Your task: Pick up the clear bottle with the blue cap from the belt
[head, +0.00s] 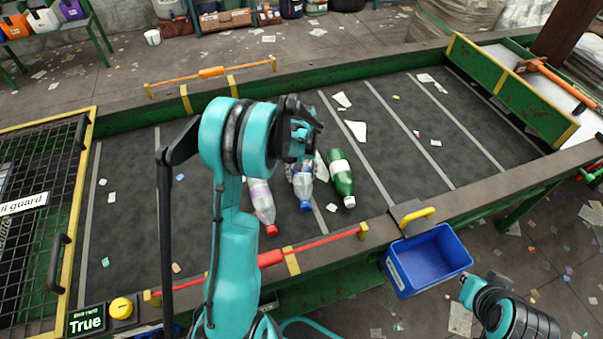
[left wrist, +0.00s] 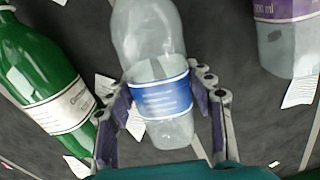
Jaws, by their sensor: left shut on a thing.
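The clear bottle with the blue cap (head: 304,188) lies on the dark belt (head: 400,150), its cap toward the near side. In the left wrist view the bottle (left wrist: 150,35), with a blue label, lies between the two fingers. My left gripper (left wrist: 162,88) is shut on it around the label; in the head view this gripper (head: 303,150) covers the bottle's far end. My right gripper (head: 470,284) shows at the lower right, away from the belt; its fingers are not clear.
A green bottle (head: 341,178) lies close on the right and a clear bottle with a red cap (head: 261,203) on the left. Paper scraps (head: 355,130) dot the belt.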

